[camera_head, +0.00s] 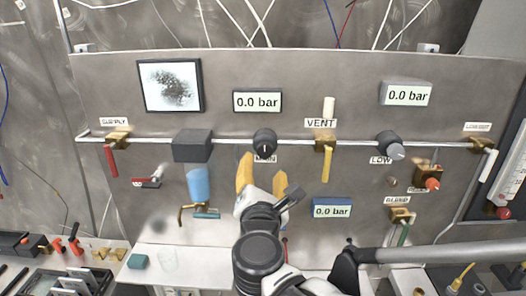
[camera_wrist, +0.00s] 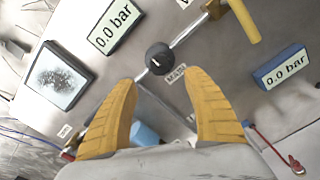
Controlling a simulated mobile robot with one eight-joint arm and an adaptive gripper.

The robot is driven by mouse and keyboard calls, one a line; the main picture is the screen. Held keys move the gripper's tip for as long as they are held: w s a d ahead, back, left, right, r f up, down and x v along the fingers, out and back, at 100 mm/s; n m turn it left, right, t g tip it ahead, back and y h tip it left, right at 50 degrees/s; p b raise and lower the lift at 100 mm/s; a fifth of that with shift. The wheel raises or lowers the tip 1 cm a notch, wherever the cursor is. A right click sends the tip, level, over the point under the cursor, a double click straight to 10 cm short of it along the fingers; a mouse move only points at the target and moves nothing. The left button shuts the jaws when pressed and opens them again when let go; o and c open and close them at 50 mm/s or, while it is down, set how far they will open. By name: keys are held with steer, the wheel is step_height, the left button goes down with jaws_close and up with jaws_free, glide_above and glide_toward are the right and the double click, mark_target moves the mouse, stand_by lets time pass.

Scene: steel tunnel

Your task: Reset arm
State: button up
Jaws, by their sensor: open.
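My gripper (camera_head: 262,178) has yellow fingers, spread apart and empty. It is raised in front of the grey panel (camera_head: 225,80), just below the black MAIN knob (camera_head: 265,141). In the wrist view my gripper (camera_wrist: 160,80) frames the MAIN knob (camera_wrist: 158,59), which lies just beyond and between the fingertips. No contact with it shows. My arm covers the lower middle of the panel, and my gripper partly covers the MAIN label.
Valves line the pipe: a red SUPPLY handle (camera_head: 111,160), a yellow VENT handle (camera_head: 327,165) and a LOW knob (camera_head: 390,145). A blue cylinder (camera_head: 199,186) is left of my gripper. The blue gauge (camera_head: 332,208) sits right. A grey rack (camera_head: 75,284) stands lower left.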

steer(key=s, duration=0.2)
steer(key=shift+s, duration=0.35)
steer(key=s+d+f+m+g+h+b, duration=0.3)
steer(key=d+f+m+g+b, duration=0.2)
steer(key=d+f+m, duration=0.9)
steer(key=s+d+f+m+g+y+b, duration=0.1)
steer(key=s+d+f+m+g+b, duration=0.1)
steer(key=s+f+m, duration=0.4)
steer(key=s+d+f+m+g+y+b, duration=0.2)
steer(key=s+f+m+g+b, duration=0.1)
steer(key=m, duration=0.6)
steer(key=s+f+g, duration=0.1)
steer(key=s+f, duration=0.1)
steer(key=s, duration=0.1)
steer(key=shift+s+d+f+y+b, duration=0.25)
steer(key=shift+d+f+y+b, duration=0.05)
steer(key=shift+f+b, duration=0.05)
steer(key=shift+a, duration=0.1)
